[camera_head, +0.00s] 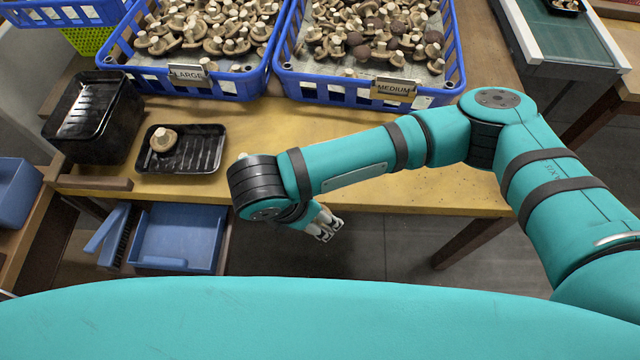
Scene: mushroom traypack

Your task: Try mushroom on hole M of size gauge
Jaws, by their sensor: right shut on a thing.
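My right gripper (325,228) hangs just past the front edge of the table, fingers pointing down and toward me. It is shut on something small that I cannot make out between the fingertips. One mushroom (162,141) with a pale stem lies in the black tray (207,166) on the table, to the left of my right arm. Many more mushrooms fill two blue crates, the LARGE one (221,88) and the MEDIUM one (322,90). I see no size gauge or hole M in this view. My left gripper is not in view.
A stack of black trays (98,120) stands at the table's left. A blue bin (178,235) and a brush (117,240) sit below the front edge. A green conveyor (575,40) is at the far right.

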